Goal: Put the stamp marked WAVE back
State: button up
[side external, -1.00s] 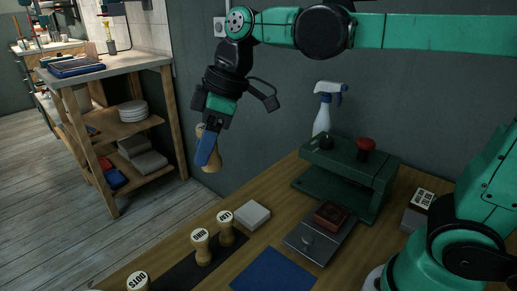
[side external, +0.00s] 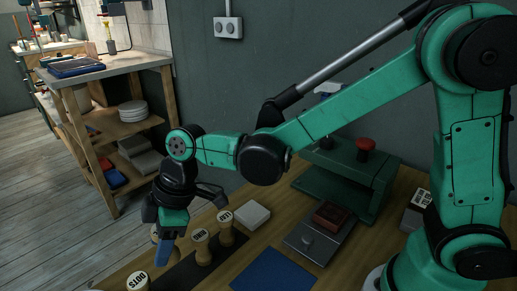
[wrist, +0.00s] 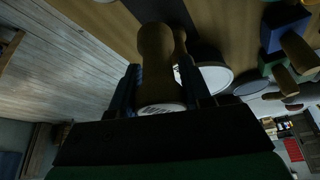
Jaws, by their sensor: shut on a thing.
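My gripper (side external: 163,250) points down at the front left of the table, beside a row of wooden stamps. It is shut on a wooden stamp (wrist: 154,55), which shows between the fingers in the wrist view with part of its white marked end. The mark is too dark and cut off to read for sure. In the side view the gripper mostly hides this stamp. A stamp marked DOTS (side external: 137,281) stands in front of the gripper. Two more stamps, a nearer one (side external: 201,248) and a farther one (side external: 227,228), stand upright to its right. A dark strip (side external: 185,272) lies under the row.
A pale block (side external: 252,215) lies behind the row. A blue mat (side external: 272,272) and a grey plate (side external: 305,248) with a dark red block (side external: 332,215) lie to the right. A green press (side external: 345,180) stands at the back. The table's left edge is close to the gripper.

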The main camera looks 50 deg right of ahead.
jog(key=shift+f, duration=3.1)
jog(key=shift+f, duration=0.15)
jog(key=o, duration=1)
jog(key=shift+o, duration=0.2)
jog(key=v, duration=1.2)
jog(key=s+d+m+t+h, duration=0.2)
jog(key=d+m, duration=0.4)
jog(key=d, duration=0.1)
jog(key=s+d+m+t+h, duration=0.2)
jog(key=d+m+t, duration=0.1)
jog(key=d+m, duration=0.4)
jog(key=shift+s+d+r, duration=0.35)
jog(key=shift+d+r, duration=0.1)
jog(key=shift+d, duration=0.15)
